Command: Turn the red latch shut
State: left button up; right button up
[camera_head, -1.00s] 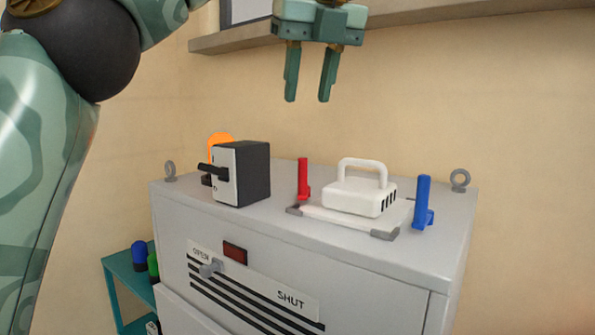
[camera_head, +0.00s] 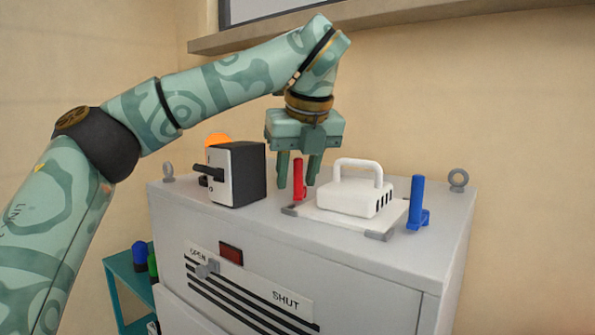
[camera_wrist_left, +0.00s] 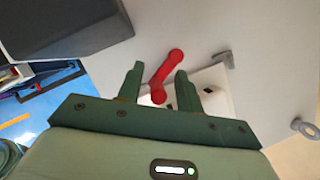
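The red latch (camera_head: 298,180) stands upright on top of the grey cabinet (camera_head: 350,265), at the left of the white handled block. In the left wrist view the red latch (camera_wrist_left: 166,76) shows from above as a bar with rounded ends, lying partly between my finger tips. My left gripper (camera_head: 298,184) points down at the latch, its fingers apart on either side of it. It is open, and I cannot tell whether a finger touches the latch. My right gripper is not in view.
A white block with a handle (camera_head: 350,198) sits in a bracketed plate right of the latch. A black and grey box (camera_head: 240,172) stands to the left. A blue latch (camera_head: 417,203) and a lifting ring (camera_head: 458,180) are at the right. A shelf (camera_head: 400,25) runs above.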

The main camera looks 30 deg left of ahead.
pick_arm(q)
jog(key=shift+s+a, duration=0.1)
jog(key=shift+a, duration=0.05)
grip_shut()
jog(key=shift+d+n, duration=0.2)
jog(key=shift+n, duration=0.2)
jog(key=shift+w+d+r+n+g+y, duration=0.15)
jog(key=shift+n+g, duration=0.1)
jog(key=shift+n, duration=0.25)
jog(key=shift+w+d+f+n+g+y, duration=0.15)
jog(key=shift+n+g, duration=0.1)
jog(key=shift+n, duration=0.25)
jog(key=n, duration=0.1)
jog(key=n+g, duration=0.1)
jog(key=shift+w+d+r+n, duration=0.1)
jog(key=shift+w+d+n, duration=0.2)
jog(key=shift+d+n, duration=0.1)
jog(key=n, duration=0.1)
jog(key=n+g, duration=0.1)
jog(key=w+n, duration=0.1)
jog(key=shift+d+n, duration=0.3)
jog(key=shift+w+d+n+g, duration=0.1)
jog(key=shift+w+n+g, duration=0.2)
jog(key=shift+n, duration=0.4)
jog(key=shift+w+d+n+g, duration=0.15)
jog(key=shift+n+g, duration=0.25)
jog(key=shift+n, duration=0.3)
jog(key=shift+a, duration=0.15)
